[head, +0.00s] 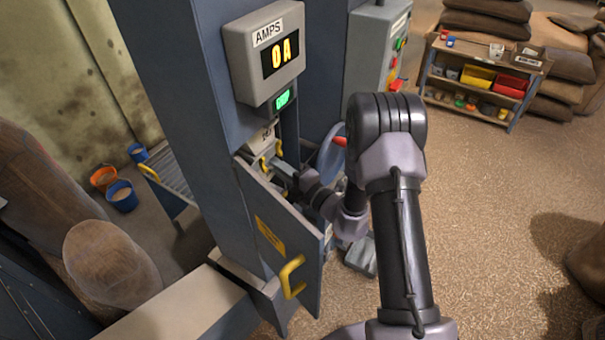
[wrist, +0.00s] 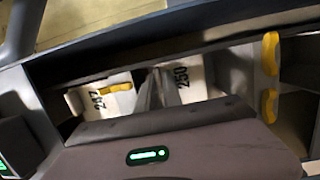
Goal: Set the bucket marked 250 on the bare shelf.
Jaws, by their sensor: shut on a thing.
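The bucket marked 250 (wrist: 182,82) shows a pale face with dark numerals in the wrist view, inside the dark opening of the casing. A second pale face (wrist: 97,102), with a number that looks like 247, is left of it and has a yellow handle (wrist: 115,88). My gripper (wrist: 155,88) is shut at the bucket marked 250; the exact contact is hidden. In the head view my gripper (head: 281,168) reaches into the opening beside a pale bucket face (head: 263,140) with yellow handles. I cannot make out a bare shelf clearly.
The open door (head: 280,240) with a yellow handle stands close left of my arm. An AMPS display (head: 268,52) reading 0A hangs above the opening. Small buckets (head: 122,196) stand far left. A shelf rack (head: 482,80) with bins is at back right. The right floor is mostly clear.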

